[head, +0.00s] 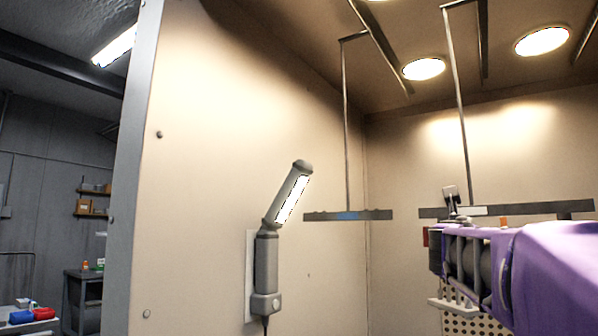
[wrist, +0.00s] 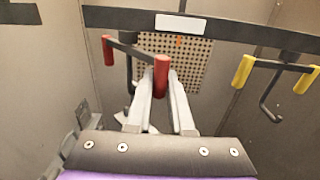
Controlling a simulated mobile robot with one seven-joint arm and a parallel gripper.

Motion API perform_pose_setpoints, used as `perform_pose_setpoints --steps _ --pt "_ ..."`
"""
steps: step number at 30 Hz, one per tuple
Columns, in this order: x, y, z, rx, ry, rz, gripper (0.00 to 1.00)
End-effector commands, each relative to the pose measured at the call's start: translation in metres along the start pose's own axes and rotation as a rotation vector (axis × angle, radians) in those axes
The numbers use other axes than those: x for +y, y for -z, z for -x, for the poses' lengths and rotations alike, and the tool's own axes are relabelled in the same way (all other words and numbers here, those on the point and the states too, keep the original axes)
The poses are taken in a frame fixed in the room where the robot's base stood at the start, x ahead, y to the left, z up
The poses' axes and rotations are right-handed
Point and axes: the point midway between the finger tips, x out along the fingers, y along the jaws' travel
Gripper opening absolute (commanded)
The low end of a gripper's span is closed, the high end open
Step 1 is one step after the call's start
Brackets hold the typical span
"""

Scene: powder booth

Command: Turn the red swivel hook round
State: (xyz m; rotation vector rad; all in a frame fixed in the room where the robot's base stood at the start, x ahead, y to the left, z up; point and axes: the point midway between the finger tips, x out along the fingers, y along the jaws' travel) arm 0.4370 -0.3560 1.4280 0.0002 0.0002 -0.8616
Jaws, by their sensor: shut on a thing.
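The red swivel hook (wrist: 132,52) hangs under a dark bar in the wrist view. It has a dark crossbar with a red grip at each end, one at the far left (wrist: 107,50) and one nearer me (wrist: 161,66), and a dark hook below its pivot. My gripper (wrist: 162,80) is shut on the nearer red grip, with one pale finger on each side of it. The lower part of the hook is partly hidden behind the left finger. In the head view, my purple arm covers most of the hook area.
A yellow-gripped hook (wrist: 270,68) hangs just right of my gripper. A perforated panel (wrist: 197,55) is behind. In the head view, a second hanging bar (head: 320,216) is left of my arm, and a lit lamp (head: 268,255) is mounted on the left booth wall.

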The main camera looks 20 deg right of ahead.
Motion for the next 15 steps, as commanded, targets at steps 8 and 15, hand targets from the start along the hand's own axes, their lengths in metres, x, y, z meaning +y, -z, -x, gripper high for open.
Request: perform_pose_setpoints --steps 8,15 --pt "-0.01 -0.003 -0.011 -0.004 0.005 -0.002 0.07" --pt "-0.014 -0.001 -0.022 -0.001 0.002 -0.001 0.06"
